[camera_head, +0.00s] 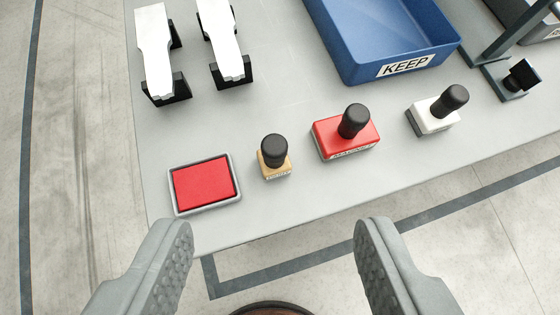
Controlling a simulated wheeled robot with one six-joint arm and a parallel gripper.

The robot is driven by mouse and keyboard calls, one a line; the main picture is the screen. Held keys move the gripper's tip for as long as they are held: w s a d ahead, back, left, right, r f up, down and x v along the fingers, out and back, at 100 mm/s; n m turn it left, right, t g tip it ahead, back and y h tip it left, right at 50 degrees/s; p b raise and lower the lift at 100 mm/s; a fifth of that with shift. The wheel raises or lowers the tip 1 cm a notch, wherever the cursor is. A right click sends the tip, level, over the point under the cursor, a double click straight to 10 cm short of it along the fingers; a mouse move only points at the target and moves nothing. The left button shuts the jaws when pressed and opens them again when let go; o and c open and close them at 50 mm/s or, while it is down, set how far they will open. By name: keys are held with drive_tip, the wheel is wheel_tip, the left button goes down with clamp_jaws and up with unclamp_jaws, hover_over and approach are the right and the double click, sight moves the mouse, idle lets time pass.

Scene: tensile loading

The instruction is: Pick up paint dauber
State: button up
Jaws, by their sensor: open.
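Three small blocks with black knob handles stand upright in a row on the grey table (215,125). One is a small tan block (276,169), one a wider red block (336,140), and one a white block (428,118). Their front labels are too small to read surely, so I cannot tell which is the paint dauber. My gripper (273,230) is open and empty, fingers wide apart at the bottom of the view. The tan block lies beyond the gap between the fingertips, apart from them.
A red pad in a grey tray (204,184) lies left of the tan block. A blue bin (375,60) marked KEEP stands behind. Two white specimens (155,45) rest on black holders at the back left. A dark metal stand (490,65) is at the right.

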sight(274, 142)
drive_tip(key=w+f+g, duration=0.3)
drive_tip(key=w+g, duration=0.6)
drive_tip(key=w, duration=0.4)
drive_tip(key=f, duration=1.7)
drive_tip(key=shift+s+f, duration=0.3)
drive_tip(key=shift+f, duration=0.05)
drive_tip(key=c, duration=0.9)
